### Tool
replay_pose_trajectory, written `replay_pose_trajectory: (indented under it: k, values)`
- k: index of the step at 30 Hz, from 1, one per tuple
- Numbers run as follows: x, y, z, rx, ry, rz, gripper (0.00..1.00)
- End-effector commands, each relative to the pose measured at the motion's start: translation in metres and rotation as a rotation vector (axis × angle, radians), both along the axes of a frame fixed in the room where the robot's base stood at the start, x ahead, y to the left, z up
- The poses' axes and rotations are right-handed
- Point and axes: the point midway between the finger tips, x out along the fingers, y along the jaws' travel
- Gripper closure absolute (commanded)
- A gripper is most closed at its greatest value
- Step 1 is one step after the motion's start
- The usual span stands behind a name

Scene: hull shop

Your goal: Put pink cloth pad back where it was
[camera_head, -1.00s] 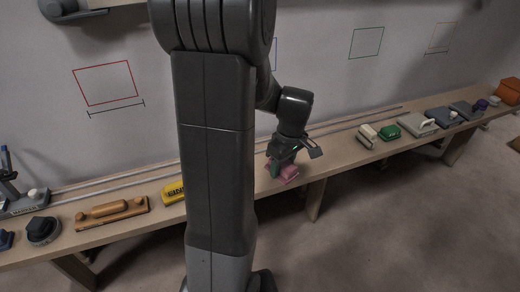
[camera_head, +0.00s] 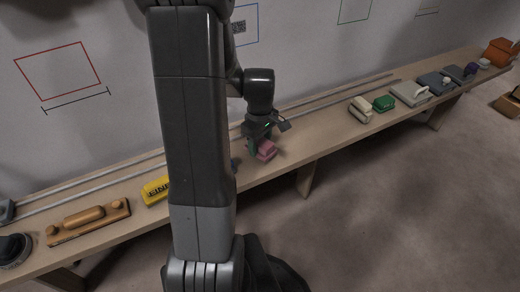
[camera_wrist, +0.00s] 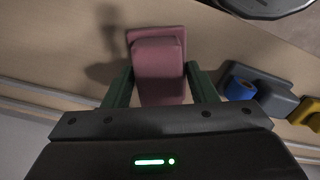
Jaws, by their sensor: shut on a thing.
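The pink cloth pad (camera_head: 266,150) is at the front part of the long wooden bench, under my gripper (camera_head: 260,146). In the wrist view the pad (camera_wrist: 158,62) sits between the two green fingers of my gripper (camera_wrist: 160,85), which are shut on its sides. The pad has a wider base and a raised block on top. A shadow lies on the bench beside it. I cannot tell whether the pad touches the bench top. My arm hides part of the bench to the left of the pad.
The bench (camera_head: 325,137) runs along the wall with rails at its back. Left are a yellow block (camera_head: 155,190) and a wooden float (camera_head: 88,220). Right are a cream block (camera_head: 360,109) and a green block (camera_head: 383,103). A blue roll (camera_wrist: 240,88) is near the pad.

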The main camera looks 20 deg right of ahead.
Motion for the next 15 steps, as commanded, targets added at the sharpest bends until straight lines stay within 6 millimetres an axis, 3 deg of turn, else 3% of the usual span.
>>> replay_pose_trajectory:
  k: [4,13,14,15]
  values:
    - [-0.001,0.000,-0.025,0.002,0.004,0.000,0.68]
    - [0.000,0.000,-0.026,0.001,0.000,0.000,0.68]
    - [0.000,0.000,-0.027,0.001,0.000,0.000,0.46]
    - [0.000,0.000,-0.026,0.001,0.000,0.000,0.38]
